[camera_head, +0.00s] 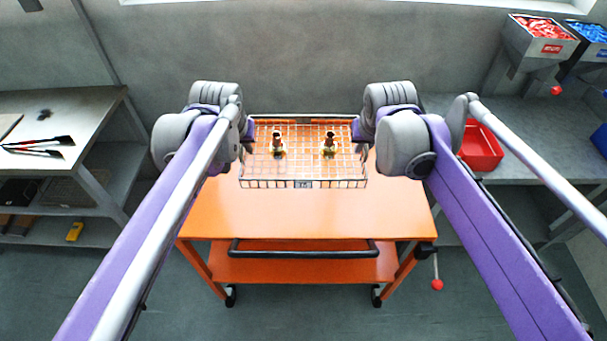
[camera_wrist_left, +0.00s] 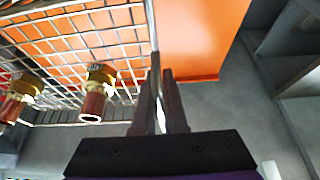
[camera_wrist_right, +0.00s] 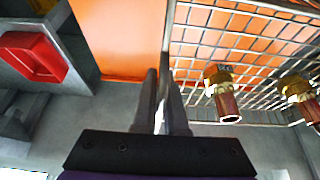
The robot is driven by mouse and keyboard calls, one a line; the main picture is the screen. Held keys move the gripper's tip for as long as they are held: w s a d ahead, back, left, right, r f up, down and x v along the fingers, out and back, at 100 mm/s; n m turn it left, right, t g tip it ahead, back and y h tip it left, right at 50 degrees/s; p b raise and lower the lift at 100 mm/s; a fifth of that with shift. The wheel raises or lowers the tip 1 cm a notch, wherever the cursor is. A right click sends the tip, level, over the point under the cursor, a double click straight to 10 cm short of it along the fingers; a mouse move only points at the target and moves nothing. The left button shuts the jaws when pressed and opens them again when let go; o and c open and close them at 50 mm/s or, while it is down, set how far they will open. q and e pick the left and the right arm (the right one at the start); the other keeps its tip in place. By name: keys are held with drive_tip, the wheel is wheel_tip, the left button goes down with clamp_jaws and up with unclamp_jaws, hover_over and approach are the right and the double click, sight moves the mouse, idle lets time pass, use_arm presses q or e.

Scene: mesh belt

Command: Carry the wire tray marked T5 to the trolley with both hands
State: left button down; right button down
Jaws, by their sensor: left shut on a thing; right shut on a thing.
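The wire tray (camera_head: 262,183) is over the far part of the orange trolley top (camera_head: 300,215), roughly level. Its small front tag is too small to read surely. Two brass-and-copper fittings (camera_head: 278,145) (camera_head: 329,145) stand in it, apart. My left gripper (camera_head: 249,134) is shut on the tray's left side; the left wrist view shows the fingers (camera_wrist_left: 162,85) on the rim wire. My right gripper (camera_head: 358,131) is shut on the right side, as the right wrist view (camera_wrist_right: 160,85) shows. I cannot tell whether the tray's base touches the trolley.
A grey bench (camera_head: 60,115) with dark tools stands at left. A grey counter (camera_head: 540,130) at right bears a red bin (camera_head: 480,147); hoppers of red and blue parts (camera_head: 541,42) stand above. The trolley's near top is bare, with a black handle bar (camera_head: 303,254) in front.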

use_arm(q)
drive_tip(key=shift+a, duration=0.25)
use_arm(e)
drive_tip(key=shift+d, duration=0.2)
